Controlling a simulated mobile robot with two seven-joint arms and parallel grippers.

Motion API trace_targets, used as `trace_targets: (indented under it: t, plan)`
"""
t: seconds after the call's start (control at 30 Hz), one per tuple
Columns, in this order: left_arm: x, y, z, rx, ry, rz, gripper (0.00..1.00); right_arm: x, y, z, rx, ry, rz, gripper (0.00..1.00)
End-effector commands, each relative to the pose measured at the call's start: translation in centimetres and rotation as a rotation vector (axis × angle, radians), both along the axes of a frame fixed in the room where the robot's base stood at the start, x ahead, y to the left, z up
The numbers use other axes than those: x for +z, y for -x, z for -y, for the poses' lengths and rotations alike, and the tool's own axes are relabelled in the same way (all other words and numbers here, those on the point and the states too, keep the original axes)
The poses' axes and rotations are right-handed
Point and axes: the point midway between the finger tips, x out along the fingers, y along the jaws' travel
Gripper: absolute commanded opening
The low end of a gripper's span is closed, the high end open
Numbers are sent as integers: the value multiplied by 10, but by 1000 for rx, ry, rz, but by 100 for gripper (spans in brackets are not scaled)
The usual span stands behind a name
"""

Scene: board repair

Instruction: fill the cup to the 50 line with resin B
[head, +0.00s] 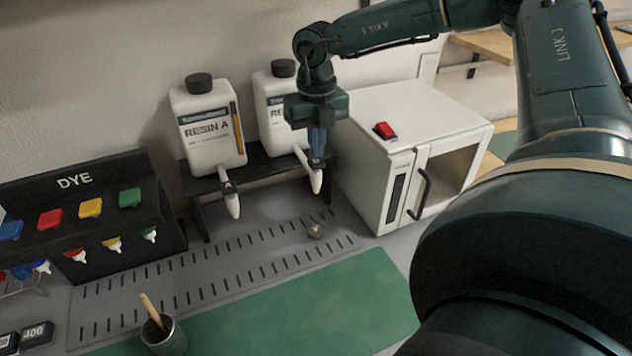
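The resin bottle on the right (274,107) stands on a black stand; its label reads "RESIN", with the letter after it hidden by my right gripper. Its white tap nozzle (316,181) points down. My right gripper (317,156) points down at the top of this tap, its fingers close together; I cannot tell whether they grip the tap handle. My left gripper is not in view.
The Resin A bottle (208,126) and its nozzle (232,203) are to the left. A white oven-like box (400,165) with a red switch stands close on the right. A dye rack (90,215), a pot with a stick (163,337) and a green mat (300,315) are nearby.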

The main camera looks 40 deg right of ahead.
Motion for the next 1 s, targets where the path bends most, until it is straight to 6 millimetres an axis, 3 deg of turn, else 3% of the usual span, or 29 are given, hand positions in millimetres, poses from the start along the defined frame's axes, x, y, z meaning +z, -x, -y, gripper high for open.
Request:
trace_targets:
  t: [0.67, 1.0]
  plan:
    - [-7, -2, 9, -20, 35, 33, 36, -23, 0, 0, 0, -1, 1, 0]
    - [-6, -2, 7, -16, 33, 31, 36, -21, 0, 0, 0, -1, -1, 0]
